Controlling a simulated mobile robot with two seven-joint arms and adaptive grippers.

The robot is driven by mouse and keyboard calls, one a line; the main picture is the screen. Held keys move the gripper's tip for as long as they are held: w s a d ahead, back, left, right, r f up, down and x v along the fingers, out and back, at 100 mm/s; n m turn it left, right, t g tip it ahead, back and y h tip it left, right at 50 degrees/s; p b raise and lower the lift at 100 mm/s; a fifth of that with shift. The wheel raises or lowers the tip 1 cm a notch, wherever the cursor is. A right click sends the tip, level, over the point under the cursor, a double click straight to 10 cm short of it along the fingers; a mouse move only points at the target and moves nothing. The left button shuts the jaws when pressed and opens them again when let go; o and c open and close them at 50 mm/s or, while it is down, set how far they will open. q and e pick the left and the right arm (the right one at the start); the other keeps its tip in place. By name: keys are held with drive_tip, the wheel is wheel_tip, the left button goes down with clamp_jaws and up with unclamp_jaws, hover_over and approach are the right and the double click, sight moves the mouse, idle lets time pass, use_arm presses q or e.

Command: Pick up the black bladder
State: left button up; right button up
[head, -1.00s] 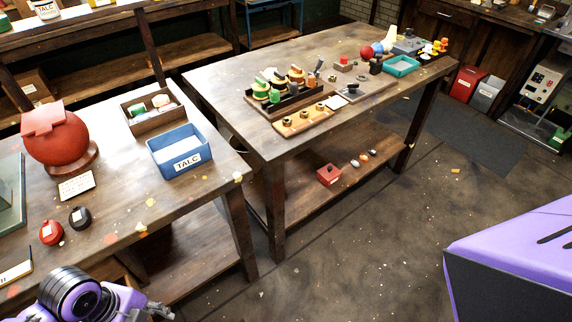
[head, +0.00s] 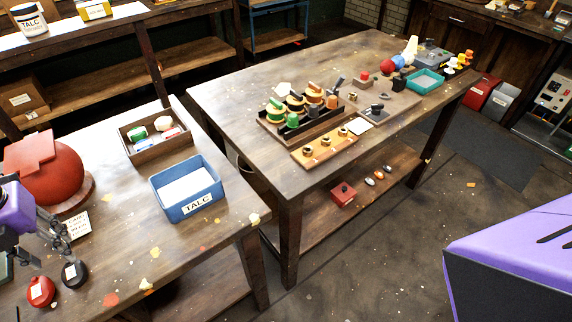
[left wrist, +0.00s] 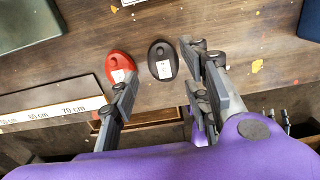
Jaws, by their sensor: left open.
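The black bladder (head: 75,274) lies on the near left table, close to its front edge, with a small white label on it. It also shows in the left wrist view (left wrist: 161,50), ahead of and between the fingers. The red bladder (head: 40,293) lies just to its left, also labelled. My left gripper (head: 49,252) is open and empty, with fingers spread above the table near both bladders. In the left wrist view the left gripper (left wrist: 160,72) has one finger near the red bladder and one right of the black bladder. My right gripper is out of view.
A red leather ball (head: 42,172) on a stand sits behind my left gripper, near a small text card (head: 77,226). A blue TALC bin (head: 187,193) and a wooden tray (head: 128,138) stand further right. A ruler (left wrist: 60,113) lies at the table's edge.

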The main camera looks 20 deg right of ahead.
sight(69, 270)
use_arm(q)
drive_tip(key=shift+s+f, duration=0.25)
drive_tip(key=shift+f, duration=0.35)
drive_tip(key=shift+s+f, duration=0.25)
drive_tip(key=shift+f, duration=0.35)
drive_tip(key=f, duration=0.5)
drive_tip(key=shift+s+d+p, duration=0.1)
drive_tip(key=shift+d+p, duration=0.1)
drive_tip(key=shift+p, duration=0.1)
drive_tip(key=c, duration=0.8)
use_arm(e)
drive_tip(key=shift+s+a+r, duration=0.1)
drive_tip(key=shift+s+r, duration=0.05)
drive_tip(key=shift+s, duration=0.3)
use_arm(q)
drive_tip(key=shift+r, duration=0.1)
